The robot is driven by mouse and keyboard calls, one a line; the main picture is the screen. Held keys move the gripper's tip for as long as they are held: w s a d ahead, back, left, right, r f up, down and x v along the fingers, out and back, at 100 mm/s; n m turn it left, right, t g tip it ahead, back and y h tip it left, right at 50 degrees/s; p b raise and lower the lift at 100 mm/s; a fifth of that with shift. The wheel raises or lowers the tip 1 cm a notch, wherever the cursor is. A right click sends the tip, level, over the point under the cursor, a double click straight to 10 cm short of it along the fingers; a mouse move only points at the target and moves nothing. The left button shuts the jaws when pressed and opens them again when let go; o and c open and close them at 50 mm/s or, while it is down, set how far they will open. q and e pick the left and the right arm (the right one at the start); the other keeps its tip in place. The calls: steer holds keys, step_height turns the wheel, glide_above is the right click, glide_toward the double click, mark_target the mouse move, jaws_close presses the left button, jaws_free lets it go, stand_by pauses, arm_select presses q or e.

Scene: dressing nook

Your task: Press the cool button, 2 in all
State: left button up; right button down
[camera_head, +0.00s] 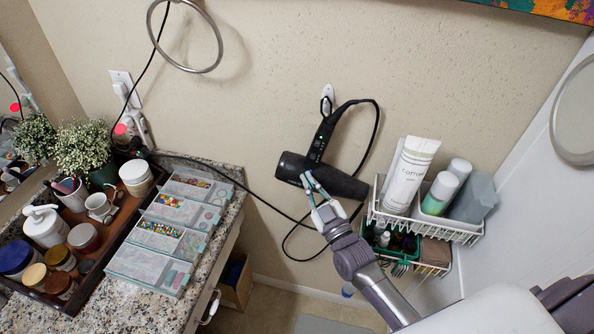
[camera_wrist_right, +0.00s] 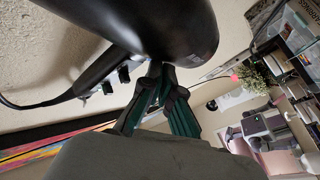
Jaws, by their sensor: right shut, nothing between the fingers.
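A black hair dryer (camera_head: 345,185) hangs by the wall with its handle pointing up; a small green light shows on the handle. In the right wrist view the dryer's barrel (camera_wrist_right: 150,22) fills the top, and its handle runs left with small raised switches (camera_wrist_right: 123,74). Which of these is the cool button I cannot tell. My right gripper (camera_head: 307,179) is shut and empty, its tips at the barrel below the handle. In the wrist view the fingertips (camera_wrist_right: 167,72) are close to the dryer's underside; contact is unclear. My left gripper is not in view.
A white wire basket (camera_head: 428,225) with a tube and bottles hangs just right of my right arm. A granite counter (camera_head: 215,240) with clear organizer boxes and jars is at left. The dryer's black cord loops around it. A towel ring (camera_head: 218,65) is above.

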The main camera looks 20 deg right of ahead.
steer(key=shift+s+a+f, duration=0.1)
steer(key=shift+s+a, duration=0.05)
steer(key=shift+s, duration=0.05)
steer(key=s+a, duration=0.1)
steer(key=s+a+p, duration=0.2)
steer(key=s, duration=0.1)
steer(key=shift+s+r, duration=0.1)
steer(key=shift+r, duration=0.2)
stand_by(2.0)
